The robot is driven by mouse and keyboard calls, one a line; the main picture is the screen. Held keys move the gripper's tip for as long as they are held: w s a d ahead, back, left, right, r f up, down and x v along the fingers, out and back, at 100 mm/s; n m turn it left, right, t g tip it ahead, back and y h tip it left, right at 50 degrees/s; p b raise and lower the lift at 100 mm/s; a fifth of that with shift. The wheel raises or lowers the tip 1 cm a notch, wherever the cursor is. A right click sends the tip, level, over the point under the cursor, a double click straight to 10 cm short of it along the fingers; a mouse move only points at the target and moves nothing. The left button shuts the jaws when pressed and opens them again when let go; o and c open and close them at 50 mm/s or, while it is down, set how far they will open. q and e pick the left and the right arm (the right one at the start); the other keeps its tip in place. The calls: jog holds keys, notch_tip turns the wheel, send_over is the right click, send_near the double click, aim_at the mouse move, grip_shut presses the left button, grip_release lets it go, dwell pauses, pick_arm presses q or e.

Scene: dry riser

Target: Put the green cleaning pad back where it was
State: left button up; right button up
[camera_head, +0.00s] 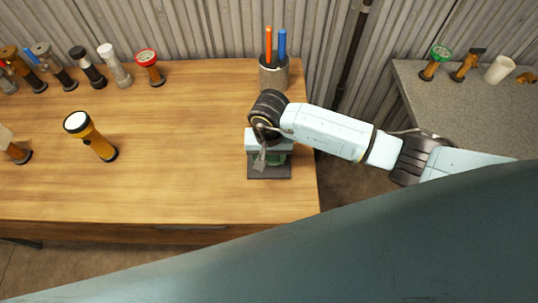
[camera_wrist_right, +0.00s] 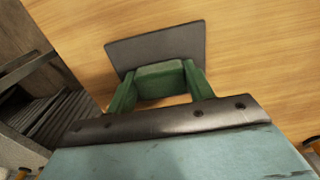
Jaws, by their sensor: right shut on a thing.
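The green cleaning pad (camera_wrist_right: 160,80) is a small block between the two green fingers of my right gripper (camera_wrist_right: 161,90), which is shut on it. In the head view the right gripper (camera_head: 269,158) points down at the right end of the wooden table, and the pad is mostly hidden under it. A flat dark grey plate (camera_head: 270,173) lies on the table below the gripper; it also shows in the wrist view (camera_wrist_right: 155,42). The pad overlaps one edge of the plate in that view. I cannot tell whether they touch. My left gripper is not in view.
A metal cup (camera_head: 273,76) with an orange and a blue stick stands behind the gripper. A yellow flashlight (camera_head: 92,138) stands on the wooden table (camera_head: 190,150), with several others along its back left. A grey table (camera_head: 480,110) with more flashlights is across a gap to the right.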

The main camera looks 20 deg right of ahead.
aim_at(269, 158)
jog(key=shift+f, duration=0.1)
jog(key=shift+f, duration=0.15)
jog(key=o, duration=0.9)
jog(key=shift+o, duration=0.2)
jog(key=shift+r, duration=0.2)
notch_tip(269, 158, up, 12)
jog(key=shift+p, duration=0.3)
jog(key=shift+r, duration=0.1)
